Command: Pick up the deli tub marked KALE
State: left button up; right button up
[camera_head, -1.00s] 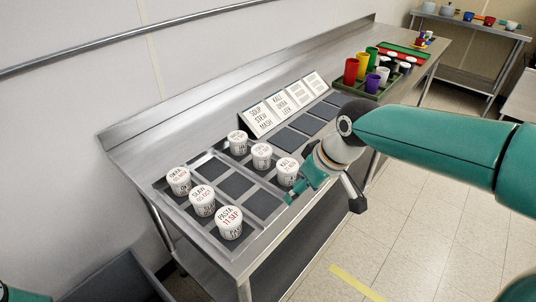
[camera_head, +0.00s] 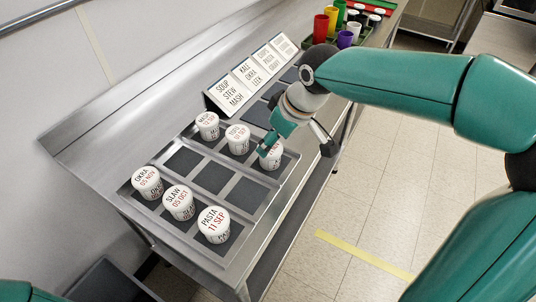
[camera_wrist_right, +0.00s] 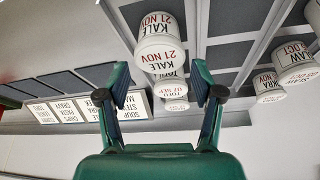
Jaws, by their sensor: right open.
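The white KALE tub (camera_head: 271,158) stands upright at the right end of the back row in the tray, its lid mostly hidden behind my right gripper. In the right wrist view the KALE tub (camera_wrist_right: 160,45) shows the date 21 NOV and appears upside down, between and beyond the fingertips. My right gripper (camera_head: 270,142) is open at the tub. The right wrist view shows its two fingers (camera_wrist_right: 162,85) spread wide with nothing held. Whether a finger touches the tub cannot be told. Only a teal piece of my left arm shows at the lower left corner.
The MASH tub (camera_head: 207,125) and TOFU tub (camera_head: 238,138) stand close to the KALE tub. Label cards (camera_head: 233,93) stand behind. The middle row is empty.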

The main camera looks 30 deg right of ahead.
jog(key=shift+x, duration=3.45)
jog(key=shift+s, duration=0.1)
jog(key=c, duration=0.9)
